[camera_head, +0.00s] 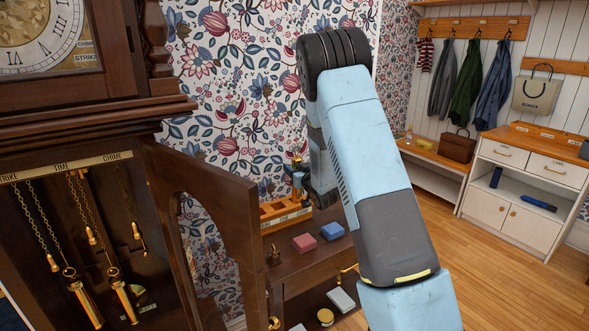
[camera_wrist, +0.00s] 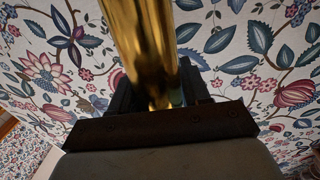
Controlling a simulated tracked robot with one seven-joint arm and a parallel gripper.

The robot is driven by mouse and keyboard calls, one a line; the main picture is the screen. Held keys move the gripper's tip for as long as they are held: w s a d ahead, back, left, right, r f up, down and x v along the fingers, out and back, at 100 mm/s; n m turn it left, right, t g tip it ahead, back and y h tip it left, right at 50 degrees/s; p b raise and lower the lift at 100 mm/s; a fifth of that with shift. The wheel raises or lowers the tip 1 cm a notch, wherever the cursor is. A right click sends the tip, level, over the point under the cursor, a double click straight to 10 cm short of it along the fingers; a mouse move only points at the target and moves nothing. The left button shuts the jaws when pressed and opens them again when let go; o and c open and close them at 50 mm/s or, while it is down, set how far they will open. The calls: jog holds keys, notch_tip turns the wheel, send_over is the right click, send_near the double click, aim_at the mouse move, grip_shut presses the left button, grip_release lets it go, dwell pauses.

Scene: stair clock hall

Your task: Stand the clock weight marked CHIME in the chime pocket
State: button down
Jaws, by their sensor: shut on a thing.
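My gripper (camera_wrist: 158,92) is shut on a polished brass cylinder, a clock weight (camera_wrist: 142,35), which runs up out of the wrist view. No CHIME marking shows on the part in sight. In the head view my gripper is small and partly hidden by my arm, just above a wooden pocketed rack (camera_head: 287,219) on the side table. The rack has a pale label strip with small lettering, TIME and CHIME partly legible. I cannot tell whether the weight touches the rack or which pocket it is over.
The tall clock (camera_head: 75,125) stands at left with its door (camera_head: 205,185) open; brass weights (camera_head: 124,300) hang on its chains. Open floor lies at right before a white cabinet (camera_head: 525,185).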

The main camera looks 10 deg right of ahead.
jog(key=shift+f, duration=1.8)
dwell(0.8)
jog(key=c, duration=0.8)
grip_release()
jog(key=o, duration=0.3)
jog(key=shift+f, duration=0.1)
jog(key=shift+o, duration=0.2)
jog(key=v, duration=1.3)
jog(key=shift+s, duration=0.4)
jog(key=shift+d, duration=0.1)
